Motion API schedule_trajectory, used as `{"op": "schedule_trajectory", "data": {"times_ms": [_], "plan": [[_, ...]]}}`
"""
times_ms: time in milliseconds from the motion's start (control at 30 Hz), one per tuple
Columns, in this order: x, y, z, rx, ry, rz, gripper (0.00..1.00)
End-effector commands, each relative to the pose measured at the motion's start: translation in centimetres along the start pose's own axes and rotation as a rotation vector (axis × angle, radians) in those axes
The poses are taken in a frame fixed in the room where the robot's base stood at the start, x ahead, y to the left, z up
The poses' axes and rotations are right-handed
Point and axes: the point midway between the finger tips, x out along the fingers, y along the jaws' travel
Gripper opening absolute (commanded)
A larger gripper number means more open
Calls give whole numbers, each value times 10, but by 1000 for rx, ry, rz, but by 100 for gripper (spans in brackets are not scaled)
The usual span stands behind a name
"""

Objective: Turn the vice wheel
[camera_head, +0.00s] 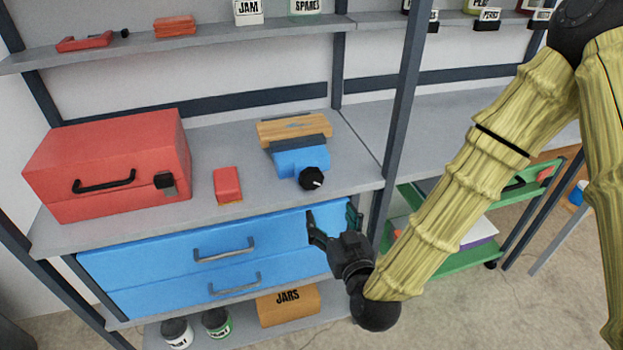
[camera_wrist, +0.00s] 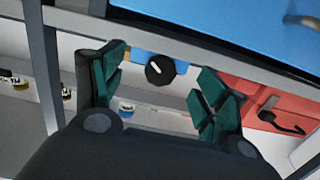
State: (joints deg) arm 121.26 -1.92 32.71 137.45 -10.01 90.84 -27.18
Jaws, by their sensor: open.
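A blue vice (camera_head: 300,161) stands on the bench shelf, with a wooden block (camera_head: 294,128) at its dark jaws. Its black wheel (camera_head: 312,178) is on the front side and carries a white mark. My gripper (camera_head: 331,220) is open and empty, in front of the blue drawers and lower than the wheel, apart from it. In the wrist view the wheel (camera_wrist: 160,71) shows beyond and between my open green-padded fingers (camera_wrist: 158,88). Part of the blue vice (camera_wrist: 138,55) shows beside the wheel there.
A red toolbox (camera_head: 110,165) and a small red block (camera_head: 227,185) stand left of the vice. Blue drawers (camera_head: 150,262) with grey handles lie below the shelf edge. A dark upright post (camera_head: 402,110) stands right of the vice, near my arm.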

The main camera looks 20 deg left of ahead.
Motion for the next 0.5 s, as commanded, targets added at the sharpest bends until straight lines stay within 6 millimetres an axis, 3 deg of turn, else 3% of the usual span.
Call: {"op": "schedule_trajectory", "data": {"times_ms": [33, 133, 267, 500], "plan": [[3, -6, -14, -9, 40, -3, 73], [6, -11, -31, -19, 86, -5, 73], [14, -13, -36, -22, 98, -4, 73], [48, -12, -39, -21, 96, -3, 73]]}}
